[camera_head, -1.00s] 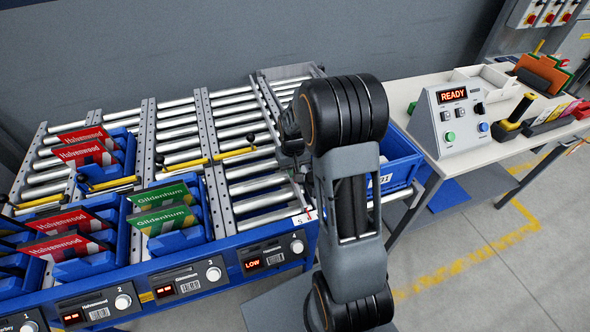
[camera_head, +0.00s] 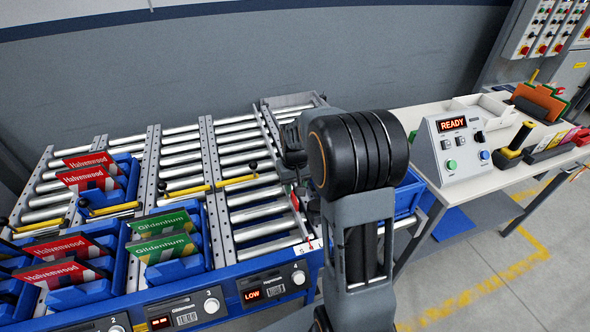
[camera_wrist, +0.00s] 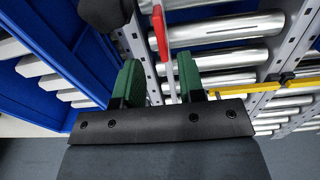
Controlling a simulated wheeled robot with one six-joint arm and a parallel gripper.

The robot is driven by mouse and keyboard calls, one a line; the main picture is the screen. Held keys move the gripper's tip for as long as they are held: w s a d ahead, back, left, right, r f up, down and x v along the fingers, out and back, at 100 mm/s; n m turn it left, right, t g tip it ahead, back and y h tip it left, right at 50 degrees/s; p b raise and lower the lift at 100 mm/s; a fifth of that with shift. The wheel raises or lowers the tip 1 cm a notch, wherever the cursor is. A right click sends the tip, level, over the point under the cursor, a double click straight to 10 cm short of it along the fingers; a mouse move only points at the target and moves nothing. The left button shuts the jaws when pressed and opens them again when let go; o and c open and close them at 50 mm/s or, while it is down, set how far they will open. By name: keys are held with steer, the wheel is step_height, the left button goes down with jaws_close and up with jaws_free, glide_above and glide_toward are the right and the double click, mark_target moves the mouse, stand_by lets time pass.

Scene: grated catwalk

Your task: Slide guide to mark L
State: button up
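The guide (camera_head: 267,121) is a grey rail along the right side of the rightmost roller lane. A small white scale (camera_head: 304,249) with marks sits at its front end. A red pointer is near it, but the letters are too small to read surely. In the wrist view, a red piece (camera_wrist: 159,32) on a thin strip stands just beyond my gripper (camera_wrist: 160,84). Its two green fingers are apart, on either side of the strip, and nothing is clearly clamped. My arm hides most of the gripper in the head view.
A blue bin (camera_head: 408,195) lies right of the lane. Left lanes hold blue trays with red and green cards. Yellow bars (camera_head: 238,180) cross the rollers. A control box reading READY (camera_head: 455,150) stands on the right-hand table. The lane's rollers (camera_head: 262,211) are bare.

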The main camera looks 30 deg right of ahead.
step_height(320, 180, up, 8)
stand_by(0.4)
steer(key=shift+c, duration=0.2)
